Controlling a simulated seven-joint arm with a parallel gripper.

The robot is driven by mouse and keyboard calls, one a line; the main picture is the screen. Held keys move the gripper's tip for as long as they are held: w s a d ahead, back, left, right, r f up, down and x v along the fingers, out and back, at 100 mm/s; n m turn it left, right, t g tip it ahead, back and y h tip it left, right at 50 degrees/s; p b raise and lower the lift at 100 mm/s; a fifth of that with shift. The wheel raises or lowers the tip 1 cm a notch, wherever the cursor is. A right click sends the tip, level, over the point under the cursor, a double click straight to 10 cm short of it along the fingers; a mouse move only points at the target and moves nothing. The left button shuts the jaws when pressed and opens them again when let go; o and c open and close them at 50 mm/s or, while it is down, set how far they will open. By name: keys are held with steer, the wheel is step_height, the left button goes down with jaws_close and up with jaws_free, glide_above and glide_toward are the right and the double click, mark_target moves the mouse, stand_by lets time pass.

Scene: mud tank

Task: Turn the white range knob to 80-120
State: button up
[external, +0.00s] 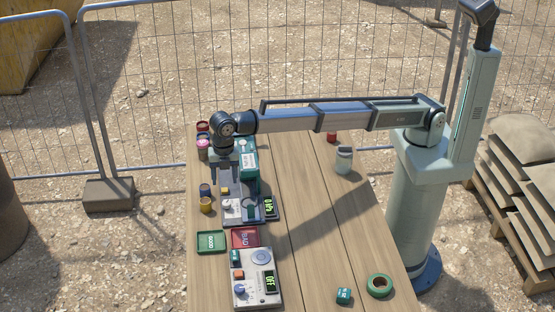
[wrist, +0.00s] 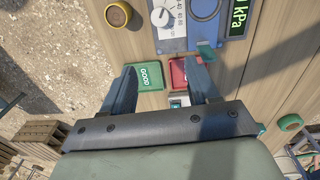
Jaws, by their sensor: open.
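The white range knob (wrist: 160,17) shows at the top of the wrist view, on the blue-grey panel of a device with a kPa display (wrist: 241,14). Printed scale numbers stand to its right. A dark mark shows on its face, but I cannot tell exactly which range it points at. In the external view the white knob (external: 227,204) is small, on the panel left of the green-lit display (external: 269,207). My gripper (wrist: 160,67) is open and empty, its two fingers apart from the knob. In the external view my wrist is above the far part of the device and the fingertips are unclear.
A green GOOD tray (external: 211,241) and red BAD tray (external: 246,237) lie in front of the device. Nearer is a panel reading OFF (external: 268,281) with a blue knob. Jars (external: 206,205) stand left. Green tape (external: 380,285) lies right; the table's middle is mostly clear.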

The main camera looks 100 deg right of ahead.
mark_target(227, 203)
steer(key=shift+g, duration=0.3)
steer(key=d+f, duration=0.1)
steer(key=f, duration=0.3)
steer(key=d+f, duration=0.1)
steer(key=f, duration=0.3)
steer(key=d+f, duration=0.1)
steer(key=f, duration=0.4)
steer(key=c, duration=1)
